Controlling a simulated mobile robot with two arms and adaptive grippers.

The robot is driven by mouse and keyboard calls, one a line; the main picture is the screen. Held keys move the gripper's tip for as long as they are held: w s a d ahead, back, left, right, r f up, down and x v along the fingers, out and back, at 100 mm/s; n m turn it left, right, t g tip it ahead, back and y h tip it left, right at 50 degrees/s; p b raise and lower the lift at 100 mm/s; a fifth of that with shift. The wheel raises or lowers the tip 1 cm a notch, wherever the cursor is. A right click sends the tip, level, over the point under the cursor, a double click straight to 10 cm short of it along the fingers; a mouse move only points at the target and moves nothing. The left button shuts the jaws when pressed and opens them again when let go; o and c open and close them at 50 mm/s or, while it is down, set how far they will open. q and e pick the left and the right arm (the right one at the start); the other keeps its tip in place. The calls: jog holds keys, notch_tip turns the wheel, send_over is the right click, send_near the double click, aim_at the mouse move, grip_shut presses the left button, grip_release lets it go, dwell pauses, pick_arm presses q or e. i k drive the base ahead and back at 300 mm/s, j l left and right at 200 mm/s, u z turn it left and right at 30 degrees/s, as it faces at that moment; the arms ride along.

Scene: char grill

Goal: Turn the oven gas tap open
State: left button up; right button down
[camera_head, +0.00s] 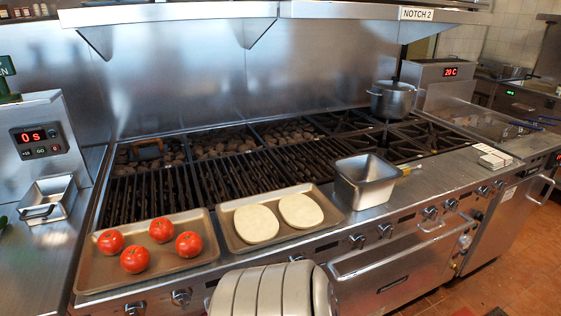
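The oven is built into the front of the range, below the cooktop, with a steel oven door (395,283) that looks shut. A narrow panel just right of the door carries a round control (465,241) and small yellow marks below it. I cannot tell which control is the oven gas tap, or how it is set. A row of round knobs (430,212) runs along the range front above the door, with a small dark part (478,215) near its right end. Neither of my grippers is in view.
The oven door's handle (430,228) sticks out from the front. Trays of tomatoes (205,252) and pale rounds (238,246) lie along the front ledge, beside a steel pan (345,190). A lidded pot (392,100) stands at the back. The tiled floor (515,265) at right looks clear.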

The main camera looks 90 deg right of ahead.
aim_at(455, 268)
jog(key=k+z, duration=0.15)
jog(key=z, duration=3.95)
jog(key=u, duration=0.3)
